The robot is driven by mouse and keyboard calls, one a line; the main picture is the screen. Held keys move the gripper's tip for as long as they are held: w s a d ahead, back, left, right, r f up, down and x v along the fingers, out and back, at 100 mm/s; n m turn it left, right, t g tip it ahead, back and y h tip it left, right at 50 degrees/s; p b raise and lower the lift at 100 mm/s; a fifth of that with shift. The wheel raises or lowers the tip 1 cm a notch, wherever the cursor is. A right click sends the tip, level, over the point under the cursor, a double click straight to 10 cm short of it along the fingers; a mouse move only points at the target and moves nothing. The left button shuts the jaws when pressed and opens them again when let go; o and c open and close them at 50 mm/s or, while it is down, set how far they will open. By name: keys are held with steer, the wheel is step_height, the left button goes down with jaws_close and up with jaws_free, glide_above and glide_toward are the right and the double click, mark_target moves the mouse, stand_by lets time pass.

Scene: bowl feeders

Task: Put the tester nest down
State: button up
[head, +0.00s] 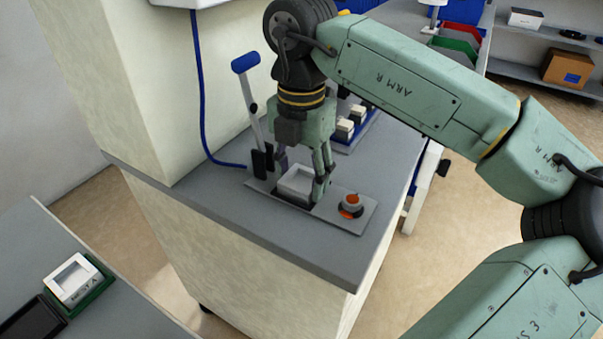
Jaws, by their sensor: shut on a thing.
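A white, frame-like tester nest (293,186) is between the fingers of my gripper (301,178) in the head view. The gripper points down and is shut on the nest. The nest is at a dark opening in the grey tester plate (337,222) on the worktop. I cannot tell whether it rests fully in the opening or is slightly above it. The fingers and gripper body hide part of its far side.
A lever with a blue handle (245,63) stands just left of my gripper. An orange-based button (351,205) is to the right. A blue cable (201,100) hangs at left. Another white nest (72,281), marked NEST A, sits on a green holder at lower left.

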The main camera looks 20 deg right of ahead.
mark_target(302, 183)
steer(key=o, duration=1.3)
step_height(302, 183, up, 12)
steer(key=p, duration=0.8)
steer(key=shift+r+p, duration=0.2)
steer(key=shift+p, duration=0.1)
steer(key=shift+f, duration=0.1)
